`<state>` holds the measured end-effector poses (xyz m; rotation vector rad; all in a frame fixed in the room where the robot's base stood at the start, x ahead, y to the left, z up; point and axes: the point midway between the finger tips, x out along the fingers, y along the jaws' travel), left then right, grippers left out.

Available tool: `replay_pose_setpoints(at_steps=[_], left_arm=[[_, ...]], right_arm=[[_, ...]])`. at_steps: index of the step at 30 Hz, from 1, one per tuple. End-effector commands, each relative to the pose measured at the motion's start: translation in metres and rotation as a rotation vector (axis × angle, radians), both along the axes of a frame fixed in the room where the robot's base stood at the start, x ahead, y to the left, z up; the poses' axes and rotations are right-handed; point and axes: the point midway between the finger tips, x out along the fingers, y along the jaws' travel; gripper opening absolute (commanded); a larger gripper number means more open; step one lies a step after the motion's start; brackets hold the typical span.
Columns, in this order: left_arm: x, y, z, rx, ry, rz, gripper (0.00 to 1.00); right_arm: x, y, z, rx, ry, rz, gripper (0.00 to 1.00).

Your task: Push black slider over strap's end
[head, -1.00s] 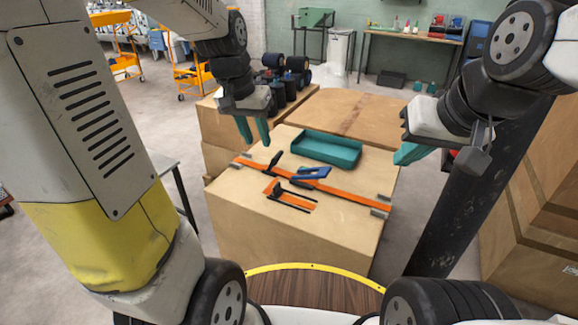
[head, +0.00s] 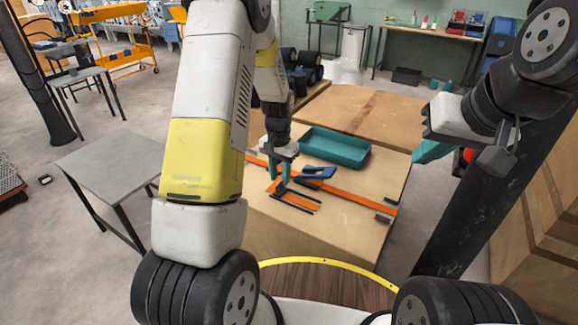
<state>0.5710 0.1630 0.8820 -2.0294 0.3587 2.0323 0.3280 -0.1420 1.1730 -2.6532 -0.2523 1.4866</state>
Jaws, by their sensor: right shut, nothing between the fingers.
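A long orange strap (head: 352,190) lies across the wooden box top, with a dark grey block at its right end. A shorter orange piece (head: 296,196) with thin black bars lies in front of it. My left gripper (head: 279,186) points down at the left part of the straps, its teal fingers low over the top. It hides the black slider there; I cannot tell whether it touches it or how far its fingers are apart. My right gripper (head: 430,151) is shut and empty, above the right edge of the box.
A blue tool (head: 319,172) lies on the long strap, right of my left gripper. A teal tray (head: 335,149) stands behind it. Another wooden box (head: 372,117) is further back. A grey table (head: 108,165) stands at left.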

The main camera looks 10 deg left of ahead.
Motion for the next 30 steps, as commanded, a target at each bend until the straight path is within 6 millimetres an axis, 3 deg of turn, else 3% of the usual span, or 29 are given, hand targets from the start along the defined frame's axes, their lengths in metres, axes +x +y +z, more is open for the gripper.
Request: replay_pose_setpoints(at_steps=[6,15,20,30], left_arm=[[0.000,0.000,-0.022,0.000,0.000,0.001,0.31],[0.000,0.000,-0.024,0.000,-0.001,0.002,0.31],[0.000,0.000,-0.024,0.000,-0.001,0.002,0.00],[0.000,0.000,-0.024,0.000,-0.001,0.002,0.00]], right_arm=[[0.000,0.000,0.000,0.000,0.000,0.000,0.00],[0.000,0.000,0.000,0.000,0.000,0.000,0.00],[0.000,0.000,0.000,0.000,0.000,0.000,0.00],[0.000,0.000,0.000,0.000,0.000,0.000,0.00]])
